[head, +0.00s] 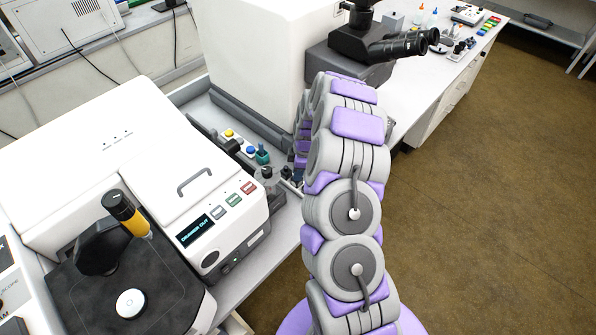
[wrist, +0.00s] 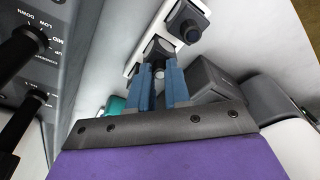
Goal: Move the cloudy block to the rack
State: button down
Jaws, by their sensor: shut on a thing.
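In the wrist view my gripper (wrist: 160,85) has its two blue fingers close together around a small piece with a pale round end (wrist: 158,73), which I take to be the cloudy block. The fingers hide most of it, so its clarity is hard to judge. Just beyond the fingertips is a narrow white strip, seemingly the rack (wrist: 135,61), with a dark square piece (wrist: 187,22) at its upper right. I cannot tell whether the held piece touches the strip. In the head view my own arm hides the gripper.
A white instrument (head: 165,165) reading "DRAWER OUT" stands left of my arm. A large microscope with black eyepieces (head: 405,44) stands behind. Small coloured pieces, including a teal one (head: 262,157), crowd the narrow gap. Dark knobs (wrist: 25,42) lie left in the wrist view.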

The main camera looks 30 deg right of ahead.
jog(key=shift+f, duration=0.25)
jog(key=c, duration=0.6)
grip_release()
jog(key=shift+r, duration=0.2)
jog(key=shift+r+p, duration=0.35)
jog(key=shift+r, duration=3.05)
jog(key=shift+f, duration=0.1)
